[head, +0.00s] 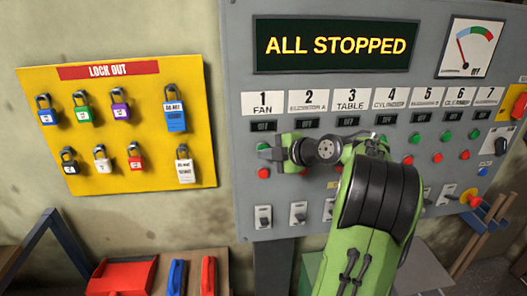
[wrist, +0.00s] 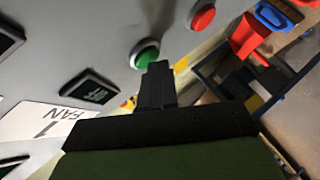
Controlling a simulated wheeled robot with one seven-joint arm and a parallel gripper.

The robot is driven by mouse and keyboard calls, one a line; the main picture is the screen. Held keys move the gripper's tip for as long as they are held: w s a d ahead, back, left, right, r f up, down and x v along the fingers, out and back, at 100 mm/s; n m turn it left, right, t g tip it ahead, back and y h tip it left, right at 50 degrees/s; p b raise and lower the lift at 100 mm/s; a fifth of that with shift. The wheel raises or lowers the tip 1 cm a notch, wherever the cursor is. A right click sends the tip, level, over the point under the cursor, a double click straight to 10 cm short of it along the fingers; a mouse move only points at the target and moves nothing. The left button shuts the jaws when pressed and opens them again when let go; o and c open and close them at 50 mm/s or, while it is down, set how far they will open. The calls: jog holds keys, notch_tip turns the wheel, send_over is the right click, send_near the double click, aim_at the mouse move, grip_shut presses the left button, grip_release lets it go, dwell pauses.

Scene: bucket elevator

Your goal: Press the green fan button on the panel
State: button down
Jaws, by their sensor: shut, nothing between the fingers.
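The green fan button (head: 263,146) is in the first column of the grey panel, under the label "1 FAN". In the wrist view the green button (wrist: 144,54) sits in a metal ring, with most of its face visible. My gripper (head: 268,154) is at that column, close to the panel. In the wrist view my gripper (wrist: 158,68) is shut and empty, its tip overlapping the lower right edge of the button's ring. I cannot tell whether the tip touches it. The display (head: 336,46) reads "ALL STOPPED", and the small fan indicator (head: 263,126) reads "OFF".
A red button (head: 263,173) sits just below the green one. Other columns of buttons and switches (head: 297,212) fill the panel. A yellow lockout board (head: 140,180) with several padlocks hangs to the left. A red dustpan (head: 122,275) is below it.

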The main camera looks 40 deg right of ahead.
jog(key=shift+w+d, duration=0.1)
dwell(0.5)
jog(key=shift+s+a+b, duration=0.5)
jog(key=shift+s+b, duration=0.2)
jog(key=shift+b, duration=0.2)
jog(key=s+a+b, duration=0.2)
jog(key=s+b, duration=0.1)
jog(key=s, duration=0.1)
jog(key=shift+s+a+b, duration=0.1)
jog(key=shift+a+b, duration=0.2)
jog(key=shift+a, duration=0.1)
